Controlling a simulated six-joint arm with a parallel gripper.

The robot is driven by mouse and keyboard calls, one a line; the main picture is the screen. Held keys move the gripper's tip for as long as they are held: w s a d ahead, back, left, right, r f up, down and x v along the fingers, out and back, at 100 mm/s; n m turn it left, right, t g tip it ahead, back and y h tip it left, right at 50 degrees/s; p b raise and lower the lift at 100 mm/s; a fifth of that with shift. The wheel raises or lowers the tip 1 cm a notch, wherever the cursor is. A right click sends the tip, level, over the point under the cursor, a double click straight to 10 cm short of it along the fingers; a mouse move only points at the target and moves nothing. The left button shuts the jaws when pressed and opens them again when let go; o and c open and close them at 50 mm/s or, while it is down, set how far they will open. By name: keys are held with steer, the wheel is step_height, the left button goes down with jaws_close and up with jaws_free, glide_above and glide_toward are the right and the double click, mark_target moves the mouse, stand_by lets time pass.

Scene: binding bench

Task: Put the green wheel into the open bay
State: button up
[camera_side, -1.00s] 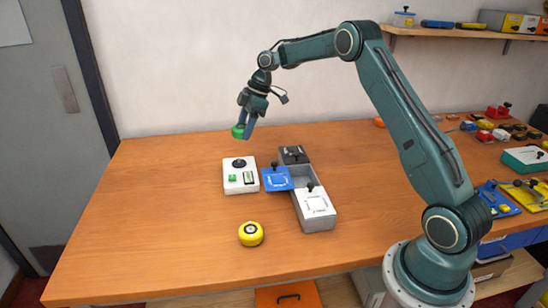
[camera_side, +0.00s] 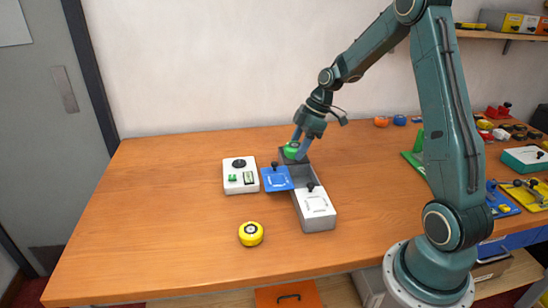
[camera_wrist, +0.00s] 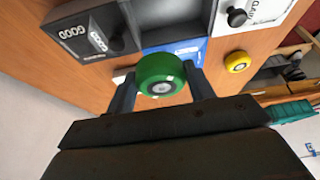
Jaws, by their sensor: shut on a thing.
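My gripper (camera_side: 298,146) is shut on the green wheel (camera_side: 291,151) and holds it in the air over the far end of the grey box. In the wrist view the green wheel (camera_wrist: 162,74) sits between the two fingers. The box has an open bay (camera_side: 303,174) in its middle, which also shows in the wrist view (camera_wrist: 172,14). A dark lid covers the far bay, largely hidden behind the wheel and gripper in the side view; it shows in the wrist view (camera_wrist: 84,34). A white lid (camera_side: 315,203) with a black knob covers the near bay.
A blue lid (camera_side: 277,179) with a black knob lies left of the open bay. A white device (camera_side: 240,178) stands further left. A yellow wheel (camera_side: 251,235) is on the table in front. The table's left side is clear; the right side holds many items.

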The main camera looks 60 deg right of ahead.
mark_target(307, 175)
steer(key=shift+s+a+f, duration=0.1)
steer(key=shift+s+f, duration=0.1)
steer(key=shift+s, duration=0.7)
steer(key=shift+s+f, duration=0.15)
steer(key=shift+s, duration=0.75)
steer(key=shift+f, duration=0.15)
steer(key=shift+f, duration=3.45)
steer(key=shift+f, duration=0.75)
steer(key=o, duration=1.2)
steer(key=shift+r, duration=0.1)
step_height(307, 175, up, 7)
steer(key=shift+r, duration=0.15)
